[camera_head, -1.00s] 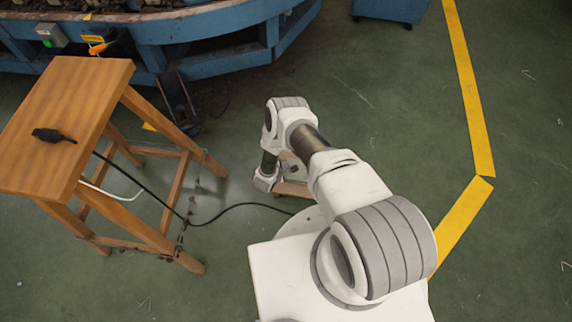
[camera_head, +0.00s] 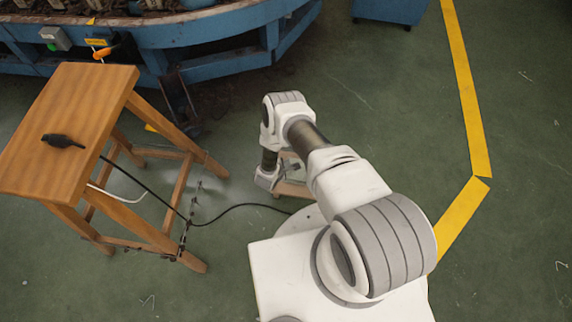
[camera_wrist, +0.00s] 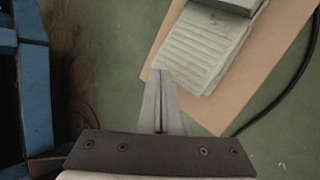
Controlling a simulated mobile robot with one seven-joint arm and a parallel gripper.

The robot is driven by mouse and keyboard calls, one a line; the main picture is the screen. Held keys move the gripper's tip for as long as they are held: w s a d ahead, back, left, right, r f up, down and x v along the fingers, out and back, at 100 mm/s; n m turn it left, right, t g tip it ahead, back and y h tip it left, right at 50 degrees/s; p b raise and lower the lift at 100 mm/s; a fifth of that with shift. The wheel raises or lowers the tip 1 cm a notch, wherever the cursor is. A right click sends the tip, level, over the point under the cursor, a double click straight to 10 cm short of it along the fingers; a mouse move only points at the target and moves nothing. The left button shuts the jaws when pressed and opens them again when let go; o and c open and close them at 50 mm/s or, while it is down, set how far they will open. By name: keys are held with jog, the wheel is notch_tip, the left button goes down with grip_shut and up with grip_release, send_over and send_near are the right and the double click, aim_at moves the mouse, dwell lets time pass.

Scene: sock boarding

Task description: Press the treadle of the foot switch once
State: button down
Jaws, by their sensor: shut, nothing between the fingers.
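In the wrist view the foot switch's pale ribbed treadle (camera_wrist: 196,50) lies on a tan wooden board (camera_wrist: 268,58) at the upper right. A darker grey housing (camera_wrist: 236,4) stands at its far end, cut by the frame edge. My gripper (camera_wrist: 161,76) is shut and empty. Its tips appear over the treadle's lower left edge; I cannot tell whether they touch it.
A wooden stool (camera_head: 85,95) at left holds a dark plug-like object (camera_head: 62,141). A black cable (camera_head: 240,205) runs from the stool across the floor toward the board. A blue machine frame (camera_head: 215,28) stands behind. Green floor at right is clear, with a yellow line (camera_head: 467,95).

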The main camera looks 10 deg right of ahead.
jog(key=shift+r, duration=0.1)
jog(key=r+p, duration=0.4)
jog(key=r, duration=0.1)
jog(key=shift+s+d, duration=0.15)
jog(key=shift+d, duration=0.25)
jog(key=shift+f, duration=0.15)
dwell(0.6)
